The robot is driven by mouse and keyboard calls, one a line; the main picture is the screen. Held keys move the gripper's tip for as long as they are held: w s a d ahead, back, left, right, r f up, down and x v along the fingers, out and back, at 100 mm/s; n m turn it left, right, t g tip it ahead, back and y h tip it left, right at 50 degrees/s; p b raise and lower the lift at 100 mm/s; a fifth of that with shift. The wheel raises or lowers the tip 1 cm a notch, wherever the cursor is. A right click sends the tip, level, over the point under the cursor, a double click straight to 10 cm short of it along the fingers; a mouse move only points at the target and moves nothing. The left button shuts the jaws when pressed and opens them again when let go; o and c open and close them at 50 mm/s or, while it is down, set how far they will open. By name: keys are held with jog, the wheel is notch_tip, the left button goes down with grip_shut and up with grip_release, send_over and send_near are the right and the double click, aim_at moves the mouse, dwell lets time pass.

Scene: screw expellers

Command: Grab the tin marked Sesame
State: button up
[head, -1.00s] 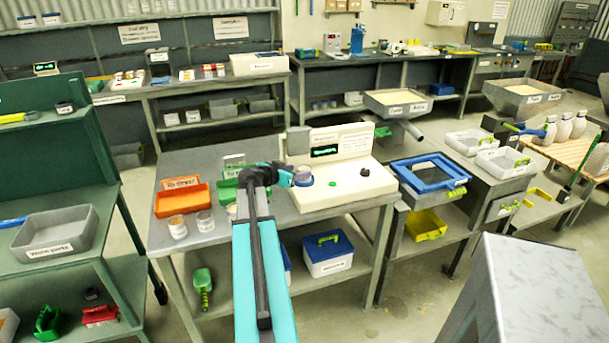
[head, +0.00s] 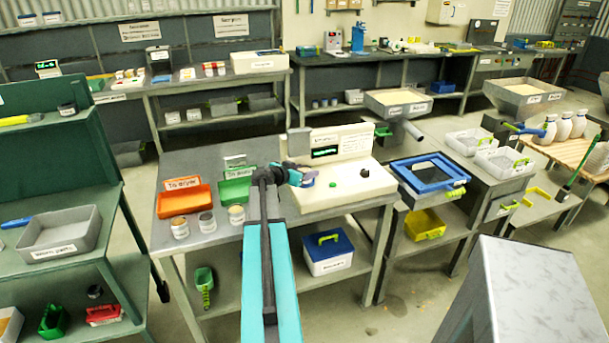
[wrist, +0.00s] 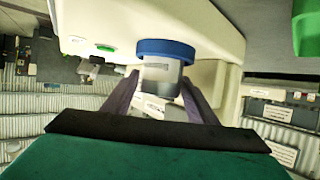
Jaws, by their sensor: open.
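In the wrist view, a grey tin (wrist: 160,76) with a blue ring (wrist: 164,50) at its far end sits between the two fingers of my gripper (wrist: 160,100). A white label shows on the tin, too small to read. The fingers stand on either side of it, not closed on it. In the head view, my gripper (head: 304,178) is at the front left of the white meter (head: 340,184), hiding most of this tin. Three more tins stand on the bench: left (head: 180,227), middle (head: 206,222) and right (head: 236,218). Their labels are unreadable.
An orange tray (head: 184,200) and a green tray (head: 235,190) lie behind the bench tins. The meter's raised back and display (head: 325,153) stand beyond my gripper. A blue-framed sieve (head: 428,173) is to the right. The bench front is mostly clear.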

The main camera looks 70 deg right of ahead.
jog(key=shift+d, duration=0.15)
dwell(0.4)
jog(key=c, duration=1)
jog(key=shift+o, duration=0.2)
jog(key=shift+r, duration=0.1)
jog(key=shift+r+b, duration=0.35)
jog(key=shift+a+r, duration=0.2)
jog(key=shift+a, duration=0.05)
jog(key=w+a+b, duration=0.2)
jog(key=a, duration=0.6)
jog(key=w+a+b, duration=0.2)
jog(key=a, duration=0.7)
jog(key=shift+w, duration=0.3)
